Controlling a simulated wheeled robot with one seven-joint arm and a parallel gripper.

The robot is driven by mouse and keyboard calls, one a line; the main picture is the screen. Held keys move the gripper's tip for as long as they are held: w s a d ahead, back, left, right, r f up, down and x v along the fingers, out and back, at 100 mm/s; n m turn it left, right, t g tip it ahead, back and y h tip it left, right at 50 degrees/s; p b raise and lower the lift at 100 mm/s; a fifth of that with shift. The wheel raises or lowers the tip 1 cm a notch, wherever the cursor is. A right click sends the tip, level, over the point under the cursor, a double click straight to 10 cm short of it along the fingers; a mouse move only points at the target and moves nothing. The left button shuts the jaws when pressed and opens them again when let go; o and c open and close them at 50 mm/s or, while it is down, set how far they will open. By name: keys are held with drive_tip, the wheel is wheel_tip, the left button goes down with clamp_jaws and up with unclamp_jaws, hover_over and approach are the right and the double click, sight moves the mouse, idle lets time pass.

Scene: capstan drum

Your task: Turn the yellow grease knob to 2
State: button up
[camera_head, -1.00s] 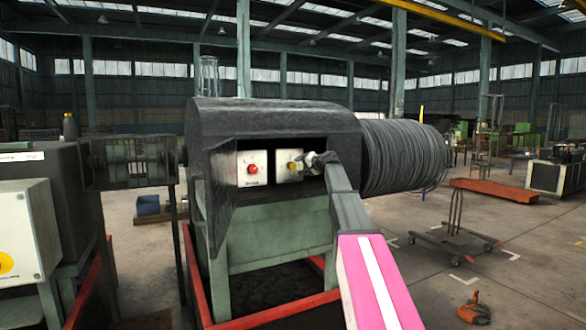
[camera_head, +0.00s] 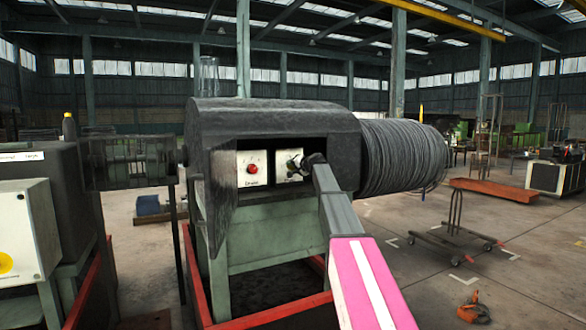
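Two pale dial plates sit side by side in the dark opening of the capstan housing (camera_head: 275,118). The left plate (camera_head: 243,178) carries a red knob (camera_head: 252,169). The right plate (camera_head: 281,173) is partly covered by my gripper (camera_head: 297,163), which is right at its face. The yellow knob is hidden behind my gripper now, so its setting cannot be read. Whether the fingers touch or grip the knob is too small and covered to tell. My arm reaches in from the lower right.
The housing's open side flap (camera_head: 222,200) hangs left of the dials. The cable drum (camera_head: 403,158) is to the right. A red frame (camera_head: 265,313) surrounds the base. A cart (camera_head: 455,240) stands on open floor at the right.

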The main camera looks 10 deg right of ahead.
drive_tip(key=shift+f+m, duration=0.1)
drive_tip(key=shift+m, duration=0.2)
drive_tip(key=m+t, duration=0.2)
drive_tip(key=m, duration=0.7)
drive_tip(key=m+t+h, duration=0.1)
drive_tip(key=m+t, duration=0.2)
drive_tip(key=m, duration=0.7)
drive_tip(key=m+t, duration=0.2)
drive_tip(key=m, duration=0.8)
drive_tip(key=shift+s+f+t+h, duration=0.2)
drive_tip(key=shift+t+h, duration=0.1)
drive_tip(key=shift+h, duration=0.1)
drive_tip(key=shift+w+a+r+m+h, duration=0.1)
drive_tip(key=shift+m+h, duration=0.75)
drive_tip(key=shift+m, duration=1.1)
drive_tip(key=shift+s+d+f+m+h, duration=0.1)
drive_tip(key=shift+m+h, duration=0.7)
drive_tip(key=shift+m, duration=1.2)
drive_tip(key=shift+w+a+r+m+h, duration=0.1)
drive_tip(key=shift+m+h, duration=0.75)
drive_tip(key=shift+m, duration=1.1)
